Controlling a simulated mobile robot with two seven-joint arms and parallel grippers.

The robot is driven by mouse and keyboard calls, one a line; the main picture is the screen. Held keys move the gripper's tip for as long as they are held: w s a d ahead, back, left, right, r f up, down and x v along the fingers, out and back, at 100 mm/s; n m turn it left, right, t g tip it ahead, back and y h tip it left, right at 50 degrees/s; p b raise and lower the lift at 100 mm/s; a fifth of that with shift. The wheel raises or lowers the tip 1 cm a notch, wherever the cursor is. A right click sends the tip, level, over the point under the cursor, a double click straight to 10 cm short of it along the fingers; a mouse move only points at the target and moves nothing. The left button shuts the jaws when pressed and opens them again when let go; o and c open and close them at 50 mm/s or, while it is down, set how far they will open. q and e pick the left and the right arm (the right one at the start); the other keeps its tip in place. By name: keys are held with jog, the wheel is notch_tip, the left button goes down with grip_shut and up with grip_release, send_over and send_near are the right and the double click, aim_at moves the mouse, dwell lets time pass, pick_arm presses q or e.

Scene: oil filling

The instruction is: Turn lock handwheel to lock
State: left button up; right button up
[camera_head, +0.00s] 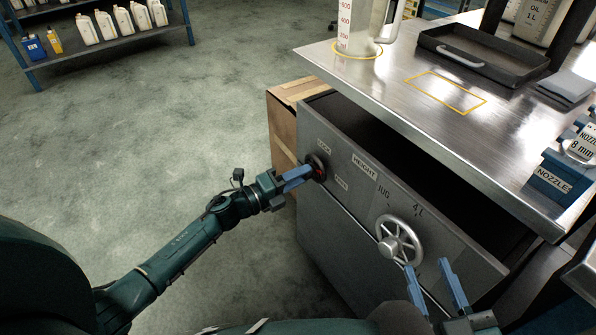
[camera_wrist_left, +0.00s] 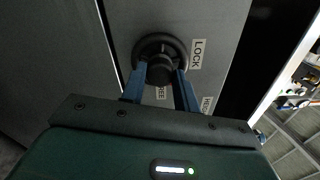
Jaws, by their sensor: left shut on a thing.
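The small dark lock handwheel (camera_head: 317,168) sits on the grey cabinet front, between a LOCK label (camera_head: 324,145) above and a second label below. My left gripper (camera_head: 305,174) reaches it from the left and is shut on it. In the left wrist view, the black round handwheel (camera_wrist_left: 160,52) has its hub between the two blue fingers of my left gripper (camera_wrist_left: 160,82). My right gripper (camera_head: 430,268) has its blue fingers spread apart, just below the larger silver handwheel (camera_head: 399,240), and holds nothing.
The steel table top (camera_head: 400,75) overhangs the cabinet, with a measuring jug (camera_head: 360,25) and a black tray (camera_head: 484,55) on it. A cardboard box (camera_head: 282,130) stands behind the cabinet. Bottles stand on a shelf (camera_head: 100,50) at the back left. The floor at left is clear.

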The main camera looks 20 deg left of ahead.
pick_arm(q)
jog(key=n+p, duration=0.5)
jog(key=n, duration=0.7)
pick_arm(e)
jog(key=g, duration=0.1)
jog(key=d+m+g+h, duration=0.1)
jog(key=m+g+h, duration=0.1)
jog(key=shift+s+d+g, duration=0.25)
jog(key=shift+g, duration=0.05)
pick_arm(q)
jog(key=o, duration=1)
jog(key=shift+c, duration=0.2)
jog(key=p+v, duration=0.2)
jog(key=v, duration=1.1)
jog(key=shift+s, duration=0.15)
pick_arm(e)
jog(key=shift+s+d+r+m+h, duration=0.15)
jog(key=shift+d+r+m+h, duration=0.1)
jog(key=shift+r, duration=0.25)
jog(key=shift+s+d+r+m+h, duration=0.15)
jog(key=shift+d+r+m, duration=0.1)
jog(key=shift+r, duration=0.2)
